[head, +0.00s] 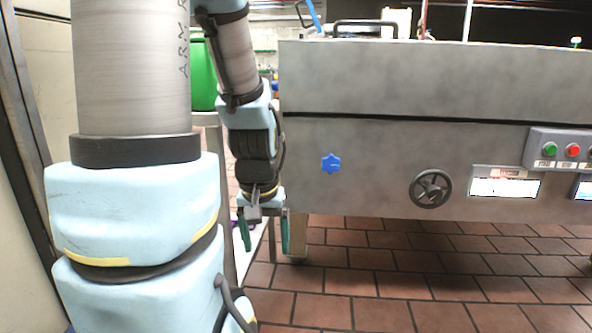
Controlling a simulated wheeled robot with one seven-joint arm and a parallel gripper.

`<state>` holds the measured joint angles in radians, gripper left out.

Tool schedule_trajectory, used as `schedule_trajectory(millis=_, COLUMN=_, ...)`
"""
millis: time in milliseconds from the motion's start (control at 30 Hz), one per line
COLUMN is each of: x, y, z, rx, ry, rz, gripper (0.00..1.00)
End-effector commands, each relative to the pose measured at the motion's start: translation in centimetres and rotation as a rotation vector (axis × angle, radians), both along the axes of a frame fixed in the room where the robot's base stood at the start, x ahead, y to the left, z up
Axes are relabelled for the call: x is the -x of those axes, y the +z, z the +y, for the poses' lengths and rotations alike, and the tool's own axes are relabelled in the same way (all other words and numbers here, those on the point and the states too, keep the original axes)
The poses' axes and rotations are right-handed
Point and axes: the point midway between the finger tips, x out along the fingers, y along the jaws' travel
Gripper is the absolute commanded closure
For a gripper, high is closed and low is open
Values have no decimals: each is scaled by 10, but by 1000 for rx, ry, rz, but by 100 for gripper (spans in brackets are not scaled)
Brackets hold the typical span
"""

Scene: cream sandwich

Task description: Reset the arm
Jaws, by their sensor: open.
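My gripper (265,235) hangs down in the head view, left of the picture's middle. Its two green fingers are apart, with nothing seen between them. My arm folds down from the top, and its thick light-blue and grey links fill the left part of the view. The gripper hangs just in front of the lower left corner of a large steel machine, as seen here. I cannot tell the gap between them.
The steel machine (360,170) spans the right side, with a handwheel (431,188), a blue star-shaped mark (331,163) and a button panel (560,149). A green container (203,75) stands behind my arm. Red tiled floor (380,290) is clear in front.

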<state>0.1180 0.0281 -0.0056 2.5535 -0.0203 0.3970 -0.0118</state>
Motion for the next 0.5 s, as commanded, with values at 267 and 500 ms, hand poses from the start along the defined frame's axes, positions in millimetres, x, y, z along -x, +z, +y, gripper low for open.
schedule_trajectory(millis=267, x=8, y=57, z=7, rx=-13, ry=-7, rz=25, gripper=19)
schedule_trajectory(millis=500, x=8, y=124, z=7, rx=-12, ry=-6, rz=24, gripper=19)
